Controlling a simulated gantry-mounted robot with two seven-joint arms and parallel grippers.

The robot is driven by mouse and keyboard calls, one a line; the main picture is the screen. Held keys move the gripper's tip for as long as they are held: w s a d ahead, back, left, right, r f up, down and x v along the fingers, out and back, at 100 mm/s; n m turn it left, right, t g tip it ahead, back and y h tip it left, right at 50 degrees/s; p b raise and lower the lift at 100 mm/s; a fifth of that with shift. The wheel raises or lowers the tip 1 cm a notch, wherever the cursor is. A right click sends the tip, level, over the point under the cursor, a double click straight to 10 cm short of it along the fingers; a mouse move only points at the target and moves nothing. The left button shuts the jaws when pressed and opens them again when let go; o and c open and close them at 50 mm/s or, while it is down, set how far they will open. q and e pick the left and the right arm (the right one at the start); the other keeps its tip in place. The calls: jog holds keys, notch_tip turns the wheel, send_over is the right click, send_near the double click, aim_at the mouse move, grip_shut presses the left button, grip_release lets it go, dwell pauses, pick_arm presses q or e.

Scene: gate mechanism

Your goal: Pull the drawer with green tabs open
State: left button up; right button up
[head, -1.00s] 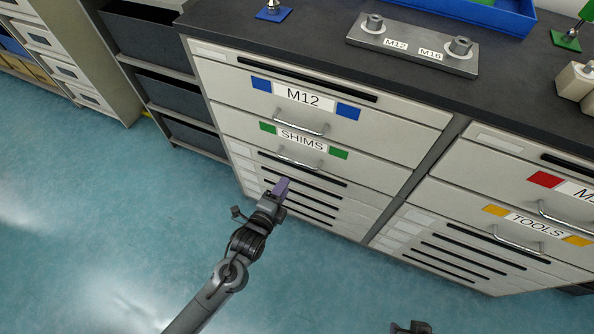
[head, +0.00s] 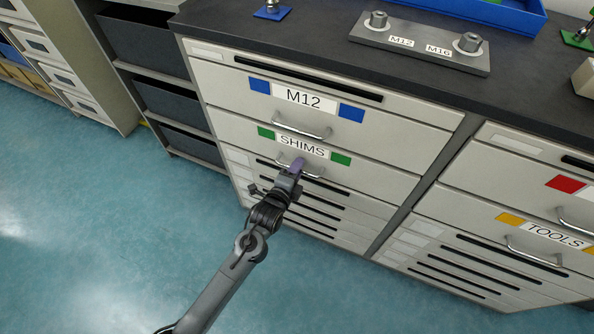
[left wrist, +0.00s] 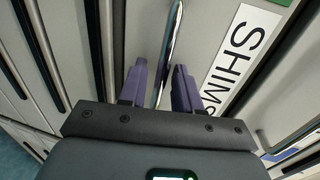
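The drawer with green tabs (head: 380,179) is labelled SHIMS and sits closed, flush in the left cabinet, below the M12 drawer. Its green tabs (head: 341,159) flank the white label. Its bar handle (head: 315,176) is partly hidden behind my left gripper (head: 297,165). In the left wrist view, the handle (left wrist: 172,45) runs between the purple fingers of my left gripper (left wrist: 163,72), with a visible gap between them. The gripper is open around the handle; I cannot tell whether either finger touches it. My right gripper is not in view.
The M12 drawer (head: 400,133) with blue tabs and its own handle (head: 303,126) is just above. Slotted drawers lie below. The TOOLS drawer (head: 470,205) is to the right. Blue-green floor (head: 90,220) in front is clear.

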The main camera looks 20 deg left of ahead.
pick_arm(q)
jog(key=shift+w, duration=0.1)
grip_shut()
dwell(0.3)
